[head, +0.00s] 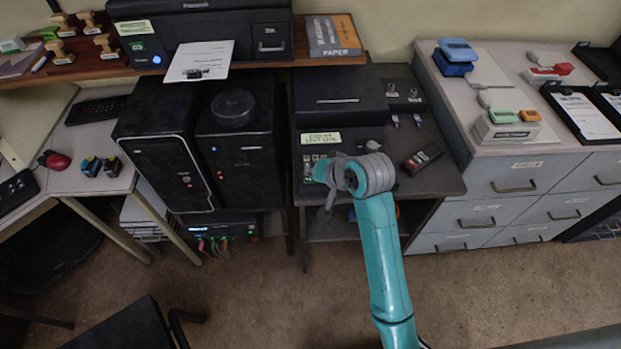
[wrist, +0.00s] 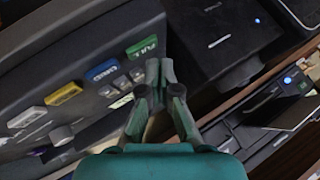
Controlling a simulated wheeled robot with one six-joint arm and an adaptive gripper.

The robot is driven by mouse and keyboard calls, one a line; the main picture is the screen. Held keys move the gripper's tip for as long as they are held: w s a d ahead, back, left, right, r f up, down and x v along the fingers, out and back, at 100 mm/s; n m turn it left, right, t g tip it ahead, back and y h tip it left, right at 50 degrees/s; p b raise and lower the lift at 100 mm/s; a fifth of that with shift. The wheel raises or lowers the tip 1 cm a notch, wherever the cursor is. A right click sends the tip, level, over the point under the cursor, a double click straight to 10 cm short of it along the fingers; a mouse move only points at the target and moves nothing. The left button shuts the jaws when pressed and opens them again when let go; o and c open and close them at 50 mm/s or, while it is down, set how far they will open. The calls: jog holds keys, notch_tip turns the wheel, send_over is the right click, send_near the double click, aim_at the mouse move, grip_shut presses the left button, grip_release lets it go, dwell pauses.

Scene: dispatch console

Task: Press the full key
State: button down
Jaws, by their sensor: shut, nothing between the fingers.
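In the wrist view a dark console panel (wrist: 88,45) carries a slanted row of coloured keys. The green key (wrist: 142,46) at the row's upper right has white lettering that looks like FULL. A blue key (wrist: 102,70), a yellow key (wrist: 63,93) and a pale key (wrist: 27,117) follow to the lower left. My gripper (wrist: 160,68) is shut and empty, its fingertips just right of and below the green key in the picture. I cannot tell whether they touch the panel. In the head view my gripper (head: 320,172) partly hides the panel's small keys.
Small grey buttons (wrist: 121,82) sit below the coloured keys. A round knob (wrist: 61,135) is at the lower left. In the head view, a black box (head: 340,100) stands behind the panel, dark cabinets (head: 165,145) stand left, and a handheld device (head: 423,158) lies right.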

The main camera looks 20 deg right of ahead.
jog(key=shift+r, duration=0.15)
jog(key=shift+r, duration=2.4)
jog(key=s+f+n+t+h, duration=0.1)
jog(key=s+f+t, duration=0.1)
jog(key=s+f, duration=0.65)
jog(key=s+f+t+h, duration=0.1)
jog(key=s+f, duration=0.4)
jog(key=s, duration=0.6)
jog(key=s+r+n+t, duration=0.1)
jog(key=s+r, duration=0.3)
jog(key=s, duration=0.7)
jog(key=s+r+n+t, duration=0.2)
jog(key=s+r+n, duration=0.1)
jog(key=s, duration=0.9)
jog(key=shift+a+r+h, duration=0.15)
jog(key=shift+r+h, duration=0.25)
jog(key=shift+r, duration=0.5)
